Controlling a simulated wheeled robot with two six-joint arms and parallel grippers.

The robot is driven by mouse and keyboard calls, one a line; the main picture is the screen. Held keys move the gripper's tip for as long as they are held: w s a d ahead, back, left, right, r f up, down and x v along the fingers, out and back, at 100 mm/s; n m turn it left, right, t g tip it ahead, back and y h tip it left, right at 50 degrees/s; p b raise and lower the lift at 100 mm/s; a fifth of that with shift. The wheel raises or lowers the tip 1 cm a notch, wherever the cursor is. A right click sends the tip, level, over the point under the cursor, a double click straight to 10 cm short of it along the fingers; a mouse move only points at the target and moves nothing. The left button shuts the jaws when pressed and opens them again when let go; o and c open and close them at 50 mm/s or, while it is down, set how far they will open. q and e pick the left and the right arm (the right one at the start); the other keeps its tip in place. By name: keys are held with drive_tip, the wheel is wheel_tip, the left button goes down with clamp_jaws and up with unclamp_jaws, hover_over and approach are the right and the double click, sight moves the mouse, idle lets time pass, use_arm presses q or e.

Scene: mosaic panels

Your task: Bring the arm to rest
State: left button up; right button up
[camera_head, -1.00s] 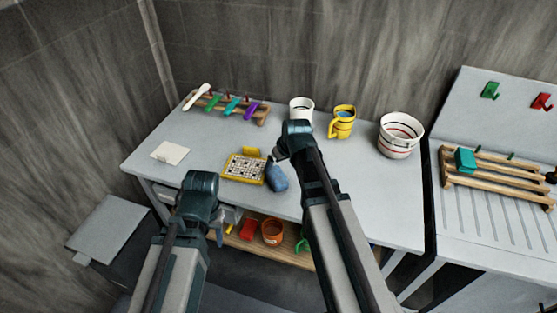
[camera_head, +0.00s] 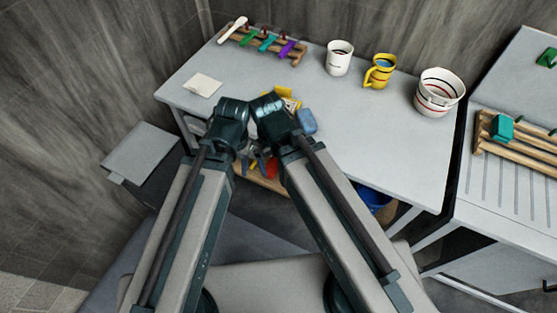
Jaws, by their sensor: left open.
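My left arm (camera_head: 205,195) comes in from the lower left, bent at the elbow in front of the table's front edge. My left gripper (camera_head: 251,163) shows only in part below the elbows, open, with no object seen in it. My right arm (camera_head: 325,205) reaches up beside it, the two elbows close together; its gripper is hidden behind the arm. A yellow-framed mosaic panel (camera_head: 289,103) is mostly covered by the right elbow. A blue object (camera_head: 307,121) lies just right of that elbow on the table.
The grey table (camera_head: 375,140) holds a white mug (camera_head: 339,58), yellow mug (camera_head: 380,71), striped bowl (camera_head: 440,91), white tile (camera_head: 203,85) and wooden rack (camera_head: 265,42) with coloured tools. A second rack (camera_head: 520,145) stands at right. A blue bin (camera_head: 374,198) is underneath.

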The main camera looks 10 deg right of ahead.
wheel_tip(320, 180, down, 3)
drive_tip(key=b, duration=0.3)
drive_tip(key=shift+f, duration=0.15)
idle(1.2)
drive_tip(key=m+t+y+p, duration=0.2)
drive_tip(key=t+y+p, duration=0.1)
drive_tip(key=t, duration=0.1)
approach(307, 121)
drive_tip(key=b+x, duration=0.6)
drive_tip(key=b, duration=0.2)
drive_tip(key=shift+d+f+b, duration=0.1)
drive_tip(key=shift+f+b, duration=0.2)
drive_tip(key=shift+r, duration=0.1)
